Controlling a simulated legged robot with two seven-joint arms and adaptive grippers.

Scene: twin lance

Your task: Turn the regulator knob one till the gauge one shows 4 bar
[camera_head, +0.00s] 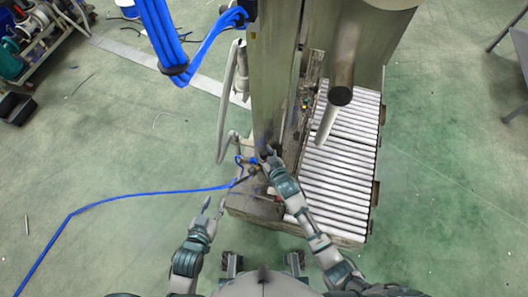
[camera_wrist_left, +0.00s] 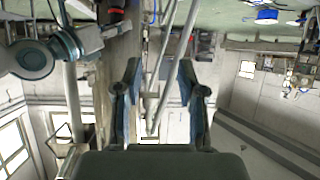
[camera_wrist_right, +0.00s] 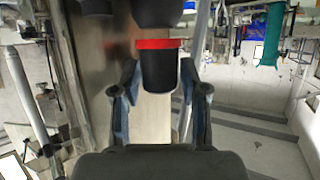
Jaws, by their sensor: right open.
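A black knob with a red ring (camera_wrist_right: 158,68) hangs below a dark rounded body (camera_wrist_right: 158,12) in the right wrist view. My right gripper (camera_wrist_right: 158,85) is open, with its fingers on either side of the knob; I cannot tell whether they touch it. In the head view my right gripper (camera_head: 268,156) is at the lower part of the metal column and hides the knob. My left gripper (camera_head: 214,206) is open and empty, low and to the left of the column; its fingers also show in the left wrist view (camera_wrist_left: 159,75). No readable gauge face shows.
The metal column (camera_head: 272,75) stands before me, with a roller conveyor (camera_head: 345,165) on its right. A blue hose (camera_head: 140,192) runs over the green floor to the column's foot. A blue cable bundle (camera_head: 165,35) hangs at upper left. The floor at left is mostly clear.

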